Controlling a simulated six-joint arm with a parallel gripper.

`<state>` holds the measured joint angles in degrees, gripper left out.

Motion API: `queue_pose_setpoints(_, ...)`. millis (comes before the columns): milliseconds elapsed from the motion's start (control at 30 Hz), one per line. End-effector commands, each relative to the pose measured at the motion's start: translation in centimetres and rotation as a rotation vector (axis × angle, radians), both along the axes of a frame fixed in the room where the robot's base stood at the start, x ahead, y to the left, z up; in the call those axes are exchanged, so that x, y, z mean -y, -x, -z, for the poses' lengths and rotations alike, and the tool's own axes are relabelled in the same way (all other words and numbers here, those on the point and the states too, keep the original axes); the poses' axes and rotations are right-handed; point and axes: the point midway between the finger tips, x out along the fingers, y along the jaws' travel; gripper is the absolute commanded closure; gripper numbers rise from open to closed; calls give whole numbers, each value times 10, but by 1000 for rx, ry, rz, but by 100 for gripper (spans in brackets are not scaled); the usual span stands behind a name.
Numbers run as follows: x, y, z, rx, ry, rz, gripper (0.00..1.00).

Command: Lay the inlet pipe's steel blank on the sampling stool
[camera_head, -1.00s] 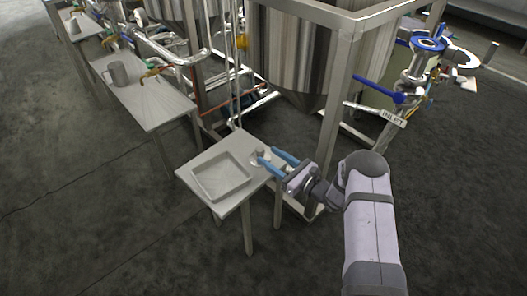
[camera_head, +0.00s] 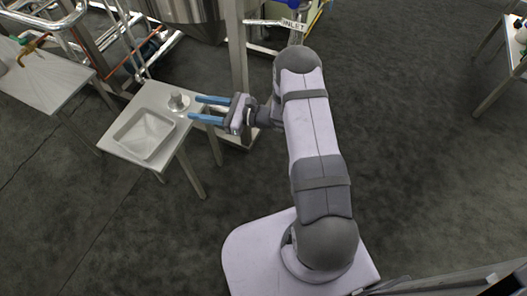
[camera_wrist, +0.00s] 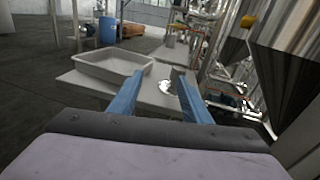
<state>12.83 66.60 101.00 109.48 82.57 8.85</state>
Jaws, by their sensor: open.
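The steel blank (camera_head: 178,101) is a small round metal piece with a raised knob. It rests on the bare part of the sampling stool (camera_head: 150,94), beside the stool's shallow tray. In the wrist view the blank (camera_wrist: 166,86) shows on the stool top (camera_wrist: 150,98), beyond and between my fingertips. My gripper (camera_head: 194,107) is open with its two blue fingers apart and empty. Its tips are just right of the blank, with a small gap.
The shallow grey tray (camera_head: 145,134) takes up the stool's near part. A tank frame post (camera_head: 237,50) stands behind my gripper. A longer bench (camera_head: 45,82) is at left, and another table (camera_head: 497,88) at far right. The floor between is clear.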

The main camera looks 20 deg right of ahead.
Motion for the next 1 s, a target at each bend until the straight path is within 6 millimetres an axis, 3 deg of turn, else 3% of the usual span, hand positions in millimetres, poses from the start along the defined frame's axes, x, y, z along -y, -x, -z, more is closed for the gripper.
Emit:
queue_pose_setpoints(67, -17, 18, -14, 17, 65, -102, 56)
queue_pose_setpoints(200, -43, 74, -32, 58, 238, -346, 56)
queue_pose_setpoints(367, -47, 153, -42, 144, 493, -652, 56)
queue_pose_setpoints(500, -25, 214, -44, 253, 737, -905, 56)
queue_pose_setpoints(700, 35, 273, -45, 455, 1097, -1233, 56)
queue_pose_setpoints(900, 90, 293, -51, 656, 1392, -1475, 56)
queue_pose_setpoints(1000, 107, 295, -55, 729, 1488, -1552, 56)
